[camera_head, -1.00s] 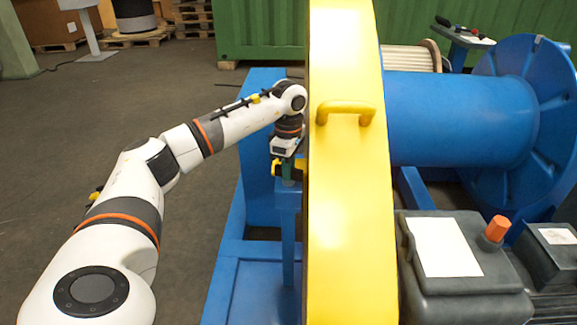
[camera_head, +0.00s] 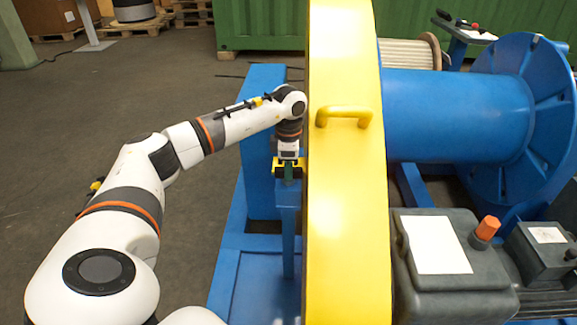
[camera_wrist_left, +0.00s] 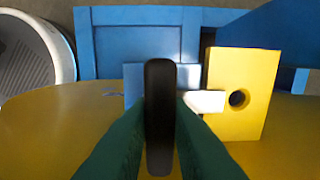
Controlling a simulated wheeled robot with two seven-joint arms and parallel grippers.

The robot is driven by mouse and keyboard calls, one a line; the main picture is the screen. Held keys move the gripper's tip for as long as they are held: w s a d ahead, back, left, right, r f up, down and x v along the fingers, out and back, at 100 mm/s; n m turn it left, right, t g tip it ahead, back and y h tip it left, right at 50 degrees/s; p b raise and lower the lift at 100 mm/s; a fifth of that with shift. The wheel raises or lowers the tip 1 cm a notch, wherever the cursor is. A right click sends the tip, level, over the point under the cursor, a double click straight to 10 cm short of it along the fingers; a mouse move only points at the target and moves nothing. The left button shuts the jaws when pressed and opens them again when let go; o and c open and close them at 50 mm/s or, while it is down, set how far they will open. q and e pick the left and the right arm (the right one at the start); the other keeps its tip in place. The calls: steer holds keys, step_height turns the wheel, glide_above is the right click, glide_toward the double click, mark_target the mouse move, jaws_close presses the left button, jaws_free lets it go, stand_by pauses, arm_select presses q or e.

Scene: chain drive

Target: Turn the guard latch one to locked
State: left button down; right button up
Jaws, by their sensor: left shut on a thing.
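My left gripper (camera_head: 288,175) reaches down beside the left face of the yellow guard (camera_head: 345,190), above a blue post. In the left wrist view its green fingers (camera_wrist_left: 160,120) are shut on a black latch handle (camera_wrist_left: 160,85), which stands upright in that picture. A blue block (camera_wrist_left: 134,80) sits behind the handle. A short white bar (camera_wrist_left: 205,102) sticks out to the right of it, in front of a yellow plate with a round hole (camera_wrist_left: 250,75). The handle is hidden in the head view. My right gripper does not show.
The guard carries a yellow grab handle (camera_head: 344,112) and stands close to the right of my left wrist. A blue drum (camera_head: 455,118) and a grey box with an orange knob (camera_head: 487,228) lie beyond it.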

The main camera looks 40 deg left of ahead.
arm_select(q)
steer(key=c, duration=1.4)
jaws_free()
steer(key=shift+o, duration=0.2)
